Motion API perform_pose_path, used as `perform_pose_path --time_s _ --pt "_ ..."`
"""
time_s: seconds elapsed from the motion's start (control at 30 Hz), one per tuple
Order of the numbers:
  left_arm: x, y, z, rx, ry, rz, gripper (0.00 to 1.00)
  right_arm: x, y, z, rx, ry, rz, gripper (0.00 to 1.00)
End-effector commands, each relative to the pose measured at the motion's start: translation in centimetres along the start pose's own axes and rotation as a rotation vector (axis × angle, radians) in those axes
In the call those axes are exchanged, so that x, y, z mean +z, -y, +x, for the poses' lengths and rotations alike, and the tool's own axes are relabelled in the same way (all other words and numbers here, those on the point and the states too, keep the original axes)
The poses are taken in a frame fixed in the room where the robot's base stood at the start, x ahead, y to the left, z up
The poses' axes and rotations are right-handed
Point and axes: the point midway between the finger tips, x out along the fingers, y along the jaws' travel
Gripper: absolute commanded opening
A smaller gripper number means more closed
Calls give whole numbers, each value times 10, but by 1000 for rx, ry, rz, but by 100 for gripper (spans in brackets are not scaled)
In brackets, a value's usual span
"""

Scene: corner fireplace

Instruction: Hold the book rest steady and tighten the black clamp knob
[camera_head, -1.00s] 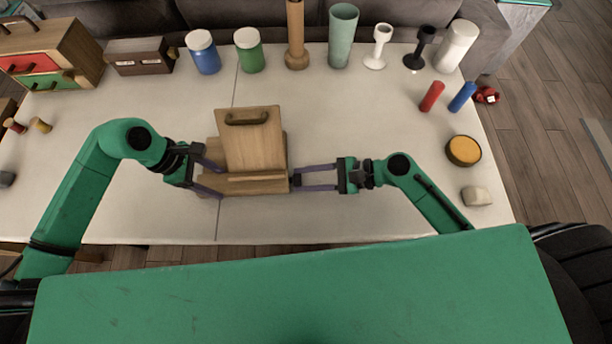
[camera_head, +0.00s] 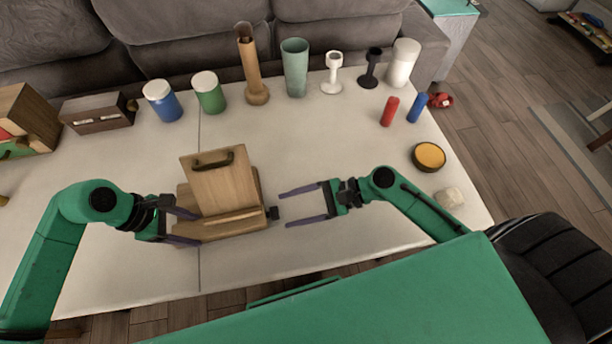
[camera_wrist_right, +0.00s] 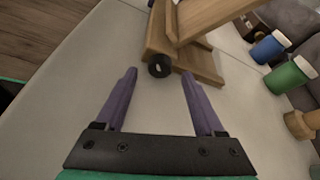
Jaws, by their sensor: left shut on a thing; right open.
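The wooden book rest (camera_head: 225,187) stands on the white table with its tilted back panel and dark handle facing up. It also shows at the top of the right wrist view (camera_wrist_right: 187,45). The black clamp knob (camera_head: 273,213) sticks out of its right side and shows as a round black disc in the right wrist view (camera_wrist_right: 159,66). My left gripper (camera_head: 196,227) is shut on the left side of the book rest; the exact contact is partly hidden. My right gripper (camera_head: 283,208) is open and empty, its fingers pointing at the knob with a gap between.
A blue jar (camera_head: 163,103), a green jar (camera_head: 210,95), a wooden vase (camera_head: 252,70), a teal cup (camera_head: 295,70) and goblets line the back. Red (camera_head: 390,111) and blue (camera_head: 417,107) cylinders and a yellow-topped disc (camera_head: 429,155) lie right. The front table is clear.

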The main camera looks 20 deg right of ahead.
Motion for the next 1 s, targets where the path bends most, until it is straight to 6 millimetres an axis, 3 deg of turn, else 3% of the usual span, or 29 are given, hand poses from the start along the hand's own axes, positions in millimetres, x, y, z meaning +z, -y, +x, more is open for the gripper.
perform_pose_path --time_s 0.2,0.4,0.63,0.67,0.7,0.77,1.0 --pt "0 0 0 0 0 -1 0 -1 -1 -60 2 -4 1 70" --pt "0 0 0 0 1 0 0 0 0 -90 1 1 0 70" --pt "0 0 0 1 1 0 0 0 0 -93 0 1 -2 70" --pt "0 0 0 1 1 0 0 0 0 -93 0 1 -2 67" --pt "0 0 0 1 1 0 0 0 0 -93 1 2 0 53" --pt "0 0 0 1 1 0 0 1 2 -91 11 8 17 53" --pt "0 0 0 1 1 0 0 -2 21 -81 163 39 333 53"
